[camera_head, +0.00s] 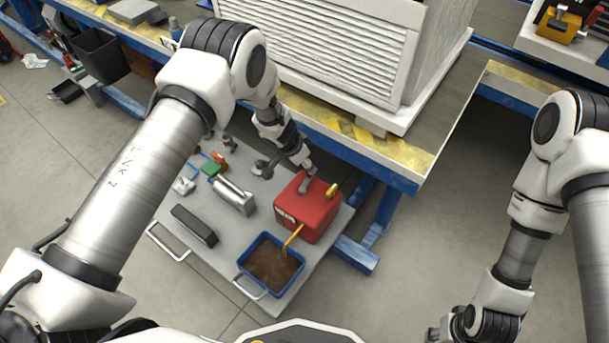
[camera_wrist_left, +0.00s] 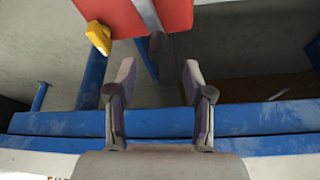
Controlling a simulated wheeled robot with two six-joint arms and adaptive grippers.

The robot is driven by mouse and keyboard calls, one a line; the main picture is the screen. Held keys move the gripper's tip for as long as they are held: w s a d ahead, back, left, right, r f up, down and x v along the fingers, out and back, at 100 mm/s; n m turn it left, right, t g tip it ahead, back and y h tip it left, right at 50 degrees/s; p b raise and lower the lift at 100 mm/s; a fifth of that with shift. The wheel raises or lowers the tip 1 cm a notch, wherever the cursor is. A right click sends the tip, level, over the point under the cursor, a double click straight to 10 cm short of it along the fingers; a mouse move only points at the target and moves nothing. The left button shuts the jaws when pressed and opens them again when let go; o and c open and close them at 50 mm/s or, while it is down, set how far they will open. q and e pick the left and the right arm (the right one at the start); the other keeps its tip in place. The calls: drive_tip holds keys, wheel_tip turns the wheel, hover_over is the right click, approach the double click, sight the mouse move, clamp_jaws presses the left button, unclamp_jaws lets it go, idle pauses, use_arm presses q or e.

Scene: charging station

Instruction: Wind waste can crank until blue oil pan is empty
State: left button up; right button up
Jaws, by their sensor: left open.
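The red waste can (camera_head: 318,222) stands on a grey cart, and its red side shows at the top of the left wrist view (camera_wrist_left: 180,12). A dark grey knob (camera_wrist_left: 157,43), apparently the crank's handle, lies ahead of the gap between my left fingers. My left gripper (camera_head: 307,172) is at the top of the can, and its fingers are apart with nothing between them in the wrist view (camera_wrist_left: 158,75). The blue oil pan (camera_head: 291,281) holds brown oil, and a yellow hose (camera_head: 293,236) runs from the can into it. My right gripper (camera_head: 445,333) is at the bottom edge, partly cut off.
The cart top (camera_head: 190,248) also carries a black case (camera_head: 194,226), a silver block (camera_head: 233,196) and small tools. A yellow piece (camera_head: 332,190) sits on the can. A blue-edged workbench (camera_head: 375,171) with a large white louvred unit (camera_head: 325,50) stands close behind.

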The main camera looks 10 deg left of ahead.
sight(306, 182)
use_arm(q)
drive_tip(key=x, duration=0.2)
drive_tip(key=b+x, duration=0.1)
drive_tip(key=x, duration=0.2)
drive_tip(key=shift+w+d+f, duration=0.2)
drive_tip(key=shift+d+f, duration=0.05)
drive_tip(key=shift+d, duration=0.05)
drive_tip(key=shift+s, duration=0.1)
clamp_jaws()
drive_tip(key=shift+b, duration=0.3)
